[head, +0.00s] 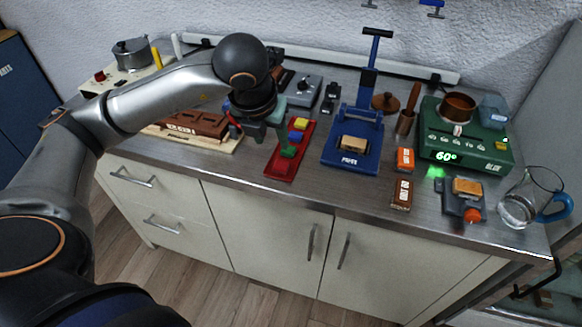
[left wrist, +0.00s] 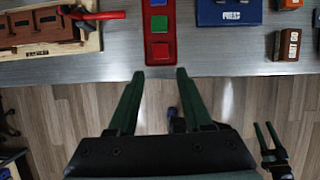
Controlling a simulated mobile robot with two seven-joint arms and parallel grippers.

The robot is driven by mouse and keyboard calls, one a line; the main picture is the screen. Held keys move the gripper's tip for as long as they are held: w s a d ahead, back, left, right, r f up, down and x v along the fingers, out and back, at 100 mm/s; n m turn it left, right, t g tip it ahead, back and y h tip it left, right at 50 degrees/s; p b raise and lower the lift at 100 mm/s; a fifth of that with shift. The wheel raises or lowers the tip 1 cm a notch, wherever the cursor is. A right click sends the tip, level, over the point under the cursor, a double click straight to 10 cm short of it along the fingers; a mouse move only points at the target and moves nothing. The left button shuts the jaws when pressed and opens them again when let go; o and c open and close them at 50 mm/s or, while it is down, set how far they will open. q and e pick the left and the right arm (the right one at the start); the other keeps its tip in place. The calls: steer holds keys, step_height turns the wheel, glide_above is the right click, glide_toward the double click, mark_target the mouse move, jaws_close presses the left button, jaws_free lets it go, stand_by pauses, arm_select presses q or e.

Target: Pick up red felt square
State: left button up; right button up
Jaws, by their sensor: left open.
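The red felt square (left wrist: 160,50) lies at the near end of a narrow red tray (left wrist: 149,37), in line with a green square (left wrist: 159,23) and a blue square (left wrist: 158,3). In the head view the red square is hard to tell from the red tray (head: 275,171). My left gripper (head: 272,138) is above the tray in the head view. In the left wrist view its fingers (left wrist: 159,74) are apart and empty, just on the near side of the red square. My right gripper (left wrist: 265,127) shows small at the right of that view, fingers apart.
A wooden-framed brown block (head: 200,124) is left of the tray, and a blue press (head: 352,135) is to its right. Further right are an orange box (head: 404,159), a brown box (head: 401,193), a green device (head: 460,140) and a glass jug (head: 525,205). The counter's front strip is mostly clear.

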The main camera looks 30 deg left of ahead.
arm_select(q)
glide_toward(281, 166)
steer(key=shift+x, duration=1.15)
steer(key=p+x, duration=0.1)
steer(key=x, duration=0.4)
steer(key=shift+f, duration=0.35)
jaws_close()
